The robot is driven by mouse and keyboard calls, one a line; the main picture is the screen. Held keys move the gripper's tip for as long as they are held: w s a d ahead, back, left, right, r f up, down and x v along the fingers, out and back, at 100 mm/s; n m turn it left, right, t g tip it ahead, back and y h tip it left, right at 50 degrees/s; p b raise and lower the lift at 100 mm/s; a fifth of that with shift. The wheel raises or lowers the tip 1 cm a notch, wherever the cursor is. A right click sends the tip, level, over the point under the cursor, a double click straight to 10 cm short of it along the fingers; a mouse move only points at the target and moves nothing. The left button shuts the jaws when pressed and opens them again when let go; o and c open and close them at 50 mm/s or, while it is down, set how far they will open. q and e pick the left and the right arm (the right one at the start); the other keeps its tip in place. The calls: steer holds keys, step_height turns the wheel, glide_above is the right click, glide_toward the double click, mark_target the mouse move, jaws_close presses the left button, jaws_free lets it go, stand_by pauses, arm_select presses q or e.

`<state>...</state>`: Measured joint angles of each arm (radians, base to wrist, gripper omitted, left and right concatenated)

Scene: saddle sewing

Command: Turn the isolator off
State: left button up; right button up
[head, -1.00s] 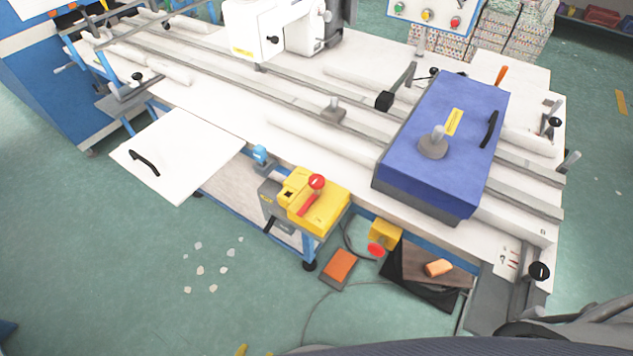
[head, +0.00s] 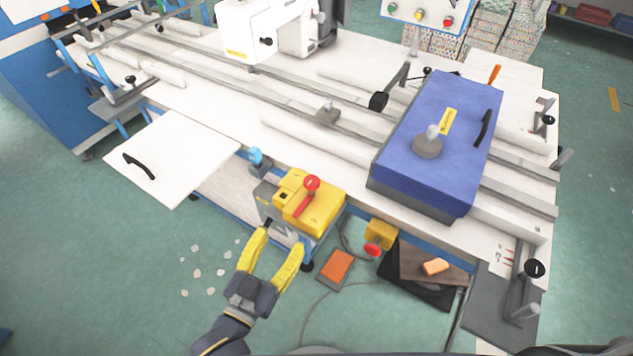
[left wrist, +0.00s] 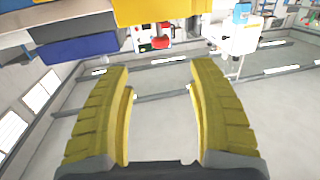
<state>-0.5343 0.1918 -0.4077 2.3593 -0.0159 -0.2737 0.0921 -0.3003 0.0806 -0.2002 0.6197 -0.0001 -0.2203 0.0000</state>
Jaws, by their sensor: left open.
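The isolator is a yellow box (head: 322,214) on a grey base at the front edge of the bench. It has a red rotary handle (head: 306,196) on its top face. My left gripper (head: 271,250) is open, with yellow fingers apart and nothing between them. In the head view it appears in front of and below the isolator. In the left wrist view both fingers (left wrist: 160,85) are spread, and a yellow part (left wrist: 160,10) shows at the top edge. My right gripper is not in view.
A yellow box with a red button (head: 380,236) hangs right of the isolator. A blue box (head: 440,150) sits on the bench. A white hinged panel (head: 170,160) juts out at left. An orange pedal (head: 337,267) lies on the floor. Floor at lower left is mostly clear.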

mark_target(312, 184)
arm_select(q)
steer(key=x, duration=1.1)
steer(key=r+x, duration=0.1)
steer(key=x, duration=0.5)
steer(key=shift+w+d, duration=0.15)
jaws_close()
stand_by(0.3)
